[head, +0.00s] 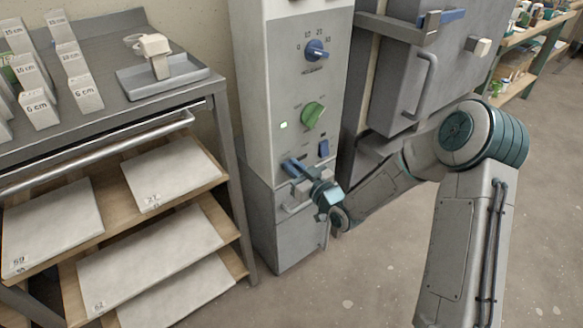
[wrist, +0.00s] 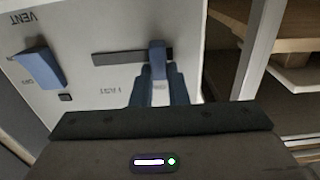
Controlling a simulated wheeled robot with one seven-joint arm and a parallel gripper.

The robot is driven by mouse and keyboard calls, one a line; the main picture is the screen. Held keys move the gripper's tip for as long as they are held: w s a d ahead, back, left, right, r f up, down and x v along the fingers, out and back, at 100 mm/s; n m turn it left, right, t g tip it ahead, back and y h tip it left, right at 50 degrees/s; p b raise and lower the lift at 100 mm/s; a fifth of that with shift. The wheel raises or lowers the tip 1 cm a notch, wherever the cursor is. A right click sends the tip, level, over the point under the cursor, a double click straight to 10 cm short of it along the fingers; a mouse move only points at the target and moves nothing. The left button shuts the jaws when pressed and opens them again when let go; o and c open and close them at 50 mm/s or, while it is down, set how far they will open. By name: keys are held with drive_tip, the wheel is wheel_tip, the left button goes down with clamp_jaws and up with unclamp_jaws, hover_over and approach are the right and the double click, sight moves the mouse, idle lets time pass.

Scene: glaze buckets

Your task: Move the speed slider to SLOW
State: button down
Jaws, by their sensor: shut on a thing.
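The speed slider's blue knob (wrist: 157,48) stands in a dark horizontal slot (wrist: 115,57) on the pale control panel. In the wrist view, which is turned over, the knob is near the slot's right end, with a sliver of slot beyond it. The FAST label (wrist: 117,92) is by the slot's other, left end. No SLOW label is readable; my gripper may cover it. My gripper (wrist: 158,85) is shut on the knob, one blue finger on each side. In the head view my gripper (head: 293,169) reaches the lower panel, and its body hides most of the slot.
A blue VENT switch (wrist: 39,67) is beside the slot; it also shows in the head view (head: 323,148). Above are a green dial (head: 313,115) and a blue dial (head: 317,50). A steel shelf cart (head: 233,170) stands close on the left, and a grey door (head: 425,70) is on the right.

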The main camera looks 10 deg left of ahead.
drive_tip(key=c, duration=1.4)
unclamp_jaws()
drive_tip(key=shift+s+a, duration=0.25)
drive_tip(key=shift+s, duration=0.05)
drive_tip(key=shift+d, duration=0.25)
drive_tip(key=p+v, duration=0.1)
drive_tip(key=v, duration=1.2)
drive_tip(key=shift+s+d+p, duration=0.2)
drive_tip(key=shift+p, duration=0.15)
